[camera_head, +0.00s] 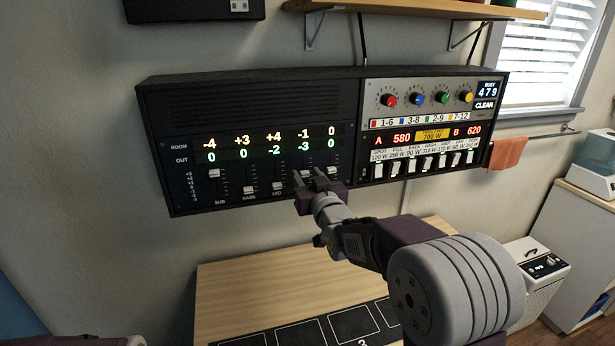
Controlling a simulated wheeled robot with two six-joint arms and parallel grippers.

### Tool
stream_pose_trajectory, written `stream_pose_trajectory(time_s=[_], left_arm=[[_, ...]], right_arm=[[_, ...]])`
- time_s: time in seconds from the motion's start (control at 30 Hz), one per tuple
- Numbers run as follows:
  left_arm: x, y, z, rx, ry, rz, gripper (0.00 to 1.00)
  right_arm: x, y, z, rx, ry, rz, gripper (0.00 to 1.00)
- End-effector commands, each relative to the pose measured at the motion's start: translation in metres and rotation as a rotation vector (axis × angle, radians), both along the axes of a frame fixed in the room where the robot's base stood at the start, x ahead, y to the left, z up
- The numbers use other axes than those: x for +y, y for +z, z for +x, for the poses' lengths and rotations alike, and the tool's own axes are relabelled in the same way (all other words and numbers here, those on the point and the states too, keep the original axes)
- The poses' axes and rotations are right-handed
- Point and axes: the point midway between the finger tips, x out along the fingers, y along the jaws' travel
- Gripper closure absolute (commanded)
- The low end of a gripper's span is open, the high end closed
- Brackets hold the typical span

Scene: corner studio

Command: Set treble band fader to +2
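The fader panel (240,110) fills the left half of a black wall console. Its lit rows read -4, +3, +4, -1, 0 for ROOM and 0, 0, -2, -3, 0 for OUT. The rightmost fader cap (333,170), under the 0 and 0 column, appears just right of my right gripper (309,175); its label is hidden. The fourth fader cap (305,174) shows between my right gripper's fingers, which look apart. I cannot tell whether they touch the panel. My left gripper is out of view.
Lower caps show at the bass (248,189) and mid (278,186) faders, and a higher one at sub (213,173). White switches (427,163) and coloured knobs (416,99) fill the console's right half. A wooden table (235,290) stands below; a shelf (415,8) hangs above.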

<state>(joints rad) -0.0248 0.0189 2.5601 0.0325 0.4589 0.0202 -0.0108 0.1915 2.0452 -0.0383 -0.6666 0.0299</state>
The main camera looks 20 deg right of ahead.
Motion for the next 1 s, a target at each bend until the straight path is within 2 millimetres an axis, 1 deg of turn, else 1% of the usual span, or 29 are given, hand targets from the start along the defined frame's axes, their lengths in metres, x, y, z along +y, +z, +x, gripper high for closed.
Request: stream_pose_trajectory(time_s=[0.03,0.07,0.1,0.13,1.0], left_arm=[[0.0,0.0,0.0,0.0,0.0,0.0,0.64],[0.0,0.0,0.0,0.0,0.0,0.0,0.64],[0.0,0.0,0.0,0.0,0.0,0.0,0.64],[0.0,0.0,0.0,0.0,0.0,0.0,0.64],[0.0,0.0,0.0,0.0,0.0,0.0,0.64]], right_arm=[[-0.0001,0.0,-0.0001,0.0,0.0,0.0,0.76],[-0.0001,0.0,-0.0001,0.0,0.0,0.0,0.84],[-0.0001,0.0,-0.0002,0.0,0.0,0.0,0.95],[-0.0002,0.0,-0.0002,0.0,0.0,0.0,1.0],[-0.0001,0.0,-0.0004,0.0,0.0,0.0,1.0]])
